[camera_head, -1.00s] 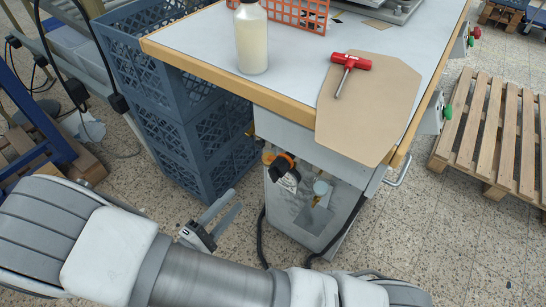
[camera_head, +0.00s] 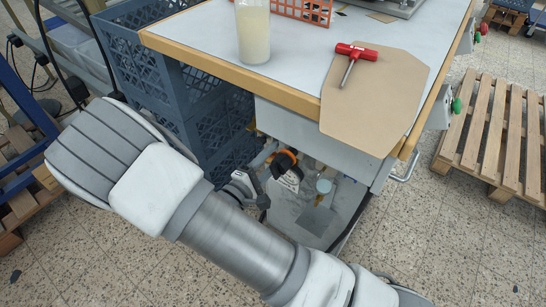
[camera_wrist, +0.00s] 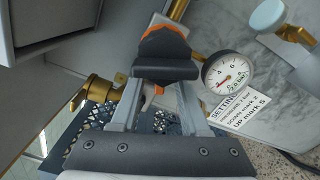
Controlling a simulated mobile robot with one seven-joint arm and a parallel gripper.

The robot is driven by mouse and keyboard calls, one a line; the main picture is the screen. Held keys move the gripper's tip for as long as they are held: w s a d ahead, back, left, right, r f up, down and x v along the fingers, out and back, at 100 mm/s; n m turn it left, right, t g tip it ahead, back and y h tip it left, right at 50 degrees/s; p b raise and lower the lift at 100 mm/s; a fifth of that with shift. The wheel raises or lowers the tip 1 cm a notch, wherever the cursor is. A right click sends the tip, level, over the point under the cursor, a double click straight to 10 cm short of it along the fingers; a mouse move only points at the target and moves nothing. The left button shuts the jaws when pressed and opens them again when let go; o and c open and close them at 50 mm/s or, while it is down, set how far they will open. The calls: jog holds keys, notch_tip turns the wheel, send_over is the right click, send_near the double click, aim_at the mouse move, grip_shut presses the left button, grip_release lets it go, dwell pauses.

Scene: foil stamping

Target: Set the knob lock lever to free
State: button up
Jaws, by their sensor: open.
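The regulator's black and orange knob (camera_head: 286,160) sits under the table's front; it also shows in the wrist view (camera_wrist: 163,42). A dark block (camera_wrist: 165,70), possibly the lock lever, stands on its near side; its setting cannot be told. My gripper (camera_head: 266,168) is at the left of the knob in the head view. In the wrist view my gripper (camera_wrist: 160,88) is open, its two fingers reaching toward the dark block. Whether they touch it is unclear. A round pressure gauge (camera_wrist: 229,73) and a printed setting label (camera_wrist: 238,105) are right of the knob.
A brass fitting (camera_wrist: 98,90) lies left of the fingers, and a pale blue round cap (camera_head: 323,186) right of the knob. Blue crates (camera_head: 165,85) are stacked at the left. The tabletop (camera_head: 300,65) overhangs, with a red-handled tool (camera_head: 355,53) and bottle (camera_head: 253,32).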

jog(key=shift+c, duration=0.3)
grip_shut()
dwell(0.3)
jog(key=n, duration=0.1)
jog(key=n+p, duration=0.2)
jog(key=shift+s+d+f+n, duration=0.15)
jog(key=shift+d+f+n, duration=0.15)
jog(key=shift+f, duration=0.1)
jog(key=n, duration=0.1)
jog(key=n+p, duration=0.2)
jog(key=shift+s+d+f+n, duration=0.25)
jog(key=shift+d+f+n, duration=0.05)
jog(key=shift+f+n, duration=0.1)
jog(key=n+p, duration=0.1)
jog(key=n, duration=0.1)
jog(key=s+d+n+p, duration=0.1)
jog(key=n, duration=0.1)
jog(key=f+n+p, duration=0.1)
jog(key=n+p, duration=0.1)
jog(key=shift+s+d+n, duration=0.15)
jog(key=shift+d+n, duration=0.15)
jog(key=shift+o, duration=0.3)
grip_release()
